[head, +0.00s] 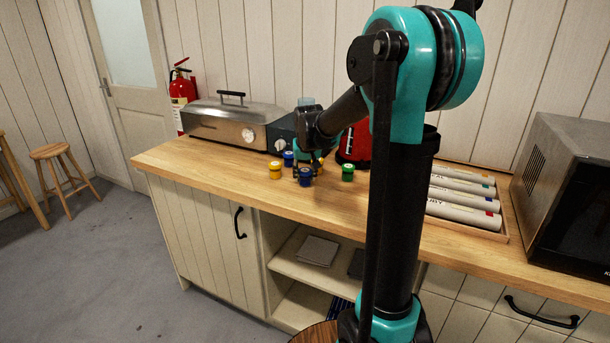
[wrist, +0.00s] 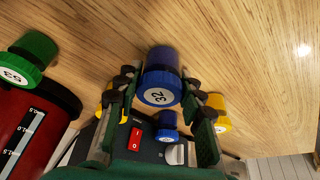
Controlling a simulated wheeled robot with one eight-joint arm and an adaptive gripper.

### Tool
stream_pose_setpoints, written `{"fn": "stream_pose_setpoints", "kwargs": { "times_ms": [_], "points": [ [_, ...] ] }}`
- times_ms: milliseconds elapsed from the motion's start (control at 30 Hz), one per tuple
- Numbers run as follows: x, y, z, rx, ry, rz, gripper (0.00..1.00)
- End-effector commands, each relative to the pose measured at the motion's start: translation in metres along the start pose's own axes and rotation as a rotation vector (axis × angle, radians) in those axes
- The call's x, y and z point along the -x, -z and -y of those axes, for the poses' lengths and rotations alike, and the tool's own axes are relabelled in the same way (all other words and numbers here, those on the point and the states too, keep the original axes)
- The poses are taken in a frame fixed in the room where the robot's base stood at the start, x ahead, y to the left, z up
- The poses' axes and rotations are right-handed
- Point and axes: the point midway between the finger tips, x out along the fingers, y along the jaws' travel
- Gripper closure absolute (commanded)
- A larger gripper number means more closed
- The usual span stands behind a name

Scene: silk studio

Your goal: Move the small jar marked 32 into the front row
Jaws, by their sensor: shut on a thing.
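The small blue jar marked 32 (wrist: 160,88) is between the two fingers of my gripper (wrist: 158,84) in the wrist view, its number facing the camera. My gripper is shut on it. In the head view my gripper (head: 305,172) is over the counter, with the blue jar (head: 305,179) at its fingertips. I cannot tell whether the jar touches the wood. A green jar marked 53 (wrist: 30,62) stands to the left in the wrist view. Another blue jar (wrist: 167,127) and a yellow jar (wrist: 214,112) are partly hidden behind the fingers.
In the head view, a yellow jar (head: 275,170) is left of my gripper and the green jar (head: 347,172) is right. A metal appliance (head: 225,122) and a red thing (head: 351,146) stand behind. A tray of rolls (head: 464,207) lies right. The wooden counter (head: 245,192) is clear in front.

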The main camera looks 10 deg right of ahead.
Motion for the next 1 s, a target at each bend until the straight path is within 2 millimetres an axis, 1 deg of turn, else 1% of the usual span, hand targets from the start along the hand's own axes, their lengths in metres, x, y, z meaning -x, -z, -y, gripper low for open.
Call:
{"fn": "stream_pose_setpoints", "kwargs": {
  "times_ms": [267, 300, 433, 767, 867, 967, 1000],
  "points": [
    [-0.003, -0.001, 0.000, 0.000, 0.000, 0.000, 0.92],
    [-0.002, -0.001, 0.000, 0.000, 0.000, 0.000, 0.57],
    [-0.002, -0.001, 0.000, 0.000, 0.000, 0.000, 0.41],
    [0.000, 0.000, 0.000, 0.000, 0.000, 0.000, 0.41],
    [0.008, 0.000, 0.000, 0.000, 0.000, 0.000, 0.41],
    [0.023, -0.001, 0.000, 0.000, 0.000, 0.000, 0.41],
    [0.031, -0.001, 0.000, 0.000, 0.000, 0.000, 0.41]
  ]
}}
